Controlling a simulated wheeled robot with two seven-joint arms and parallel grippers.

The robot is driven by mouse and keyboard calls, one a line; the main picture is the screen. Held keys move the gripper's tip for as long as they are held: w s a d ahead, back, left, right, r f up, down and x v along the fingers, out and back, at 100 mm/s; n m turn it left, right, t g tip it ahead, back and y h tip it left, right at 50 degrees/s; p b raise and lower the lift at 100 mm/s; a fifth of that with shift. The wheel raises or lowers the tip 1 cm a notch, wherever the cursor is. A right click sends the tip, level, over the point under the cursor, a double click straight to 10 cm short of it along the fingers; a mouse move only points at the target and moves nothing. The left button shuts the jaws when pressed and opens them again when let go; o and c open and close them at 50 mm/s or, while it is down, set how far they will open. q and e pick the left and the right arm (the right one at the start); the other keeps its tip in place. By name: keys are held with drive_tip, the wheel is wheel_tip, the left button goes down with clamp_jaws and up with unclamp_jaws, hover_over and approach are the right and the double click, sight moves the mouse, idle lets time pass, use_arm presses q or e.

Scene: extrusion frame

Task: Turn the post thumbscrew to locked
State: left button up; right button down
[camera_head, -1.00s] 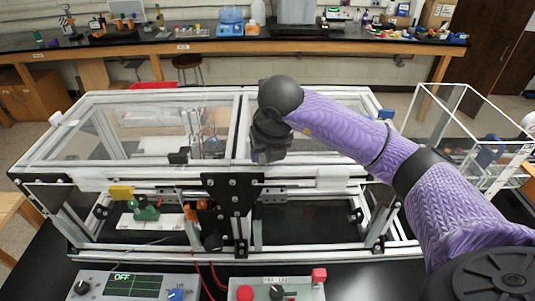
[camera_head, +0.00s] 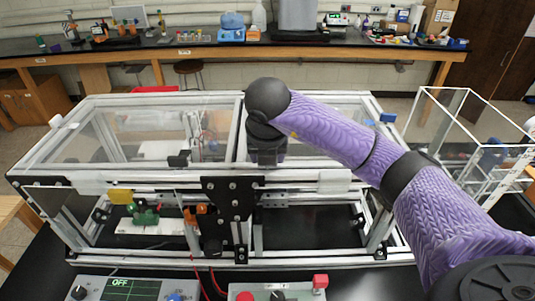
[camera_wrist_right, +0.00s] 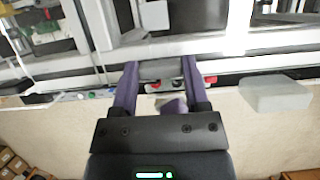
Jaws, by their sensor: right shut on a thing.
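The extrusion frame (camera_head: 120,182) stands on the black bench with clear panels on top. A black bracket plate (camera_head: 232,196) with bolts sits at its front middle. Small orange parts (camera_head: 190,215) lie just left of the plate; I cannot tell which part is the post thumbscrew. My right gripper (camera_head: 267,160) points down at the frame's front top rail, right of the plate. In the right wrist view, its two purple fingers (camera_wrist_right: 160,80) are shut on a grey block (camera_wrist_right: 160,70) at the rail. My left gripper is not in view.
A yellow block (camera_head: 121,196) is at the frame's left front. A clear open case (camera_head: 470,130) stands to the right.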

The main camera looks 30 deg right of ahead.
sight(267, 175)
drive_tip(key=shift+c, duration=0.4)
unclamp_jaws()
drive_tip(key=v, duration=0.4)
drive_tip(key=shift+r, duration=0.2)
drive_tip(key=p+v, duration=0.1)
drive_tip(key=v, duration=0.4)
drive_tip(key=shift+s+a+r, duration=0.1)
drive_tip(key=shift+s+r, duration=0.05)
drive_tip(key=shift+r, duration=0.1)
